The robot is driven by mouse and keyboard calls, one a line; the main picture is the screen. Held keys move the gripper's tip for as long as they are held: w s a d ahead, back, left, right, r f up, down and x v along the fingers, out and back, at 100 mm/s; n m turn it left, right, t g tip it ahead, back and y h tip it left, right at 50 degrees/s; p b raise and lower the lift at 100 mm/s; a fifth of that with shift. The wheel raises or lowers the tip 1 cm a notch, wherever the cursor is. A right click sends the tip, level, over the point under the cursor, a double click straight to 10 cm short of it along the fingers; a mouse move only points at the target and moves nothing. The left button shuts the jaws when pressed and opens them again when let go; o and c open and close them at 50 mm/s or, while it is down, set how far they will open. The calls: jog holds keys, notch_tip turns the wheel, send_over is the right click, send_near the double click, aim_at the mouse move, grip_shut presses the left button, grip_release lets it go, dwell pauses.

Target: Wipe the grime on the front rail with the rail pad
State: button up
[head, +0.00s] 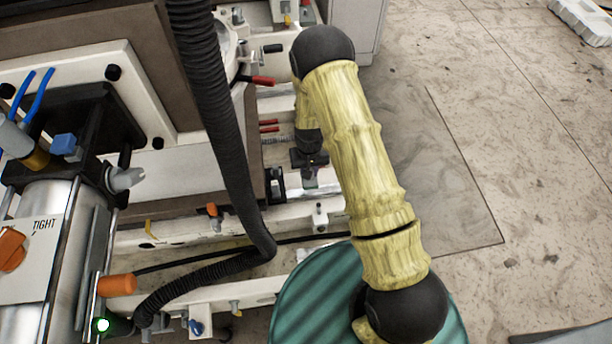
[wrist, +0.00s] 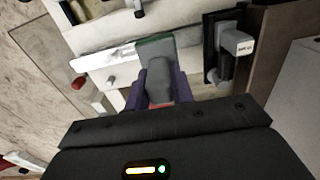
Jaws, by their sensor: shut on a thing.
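My gripper (head: 309,163) is shut on the rail pad (head: 310,180), a grey-green block that points down at a pale rail (head: 332,188). In the wrist view the two dark purple fingers of my gripper (wrist: 160,86) hold the pad's grey grip, and the pad (wrist: 156,50) shows a green edge at its far end. The pad lies over or against the pale rail (wrist: 112,72); I cannot tell whether it touches. No grime stands out clearly on the rail, and the part under the pad is hidden.
A black bracket with a labelled grey block (wrist: 236,42) stands right beside the pad in the wrist view. A black corrugated hose (head: 215,110) hangs left of my arm. A red-handled lever (head: 258,81) sits above.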

jog(key=shift+w+a+r, duration=0.1)
jog(key=shift+a+r, duration=0.2)
jog(key=shift+a, duration=0.3)
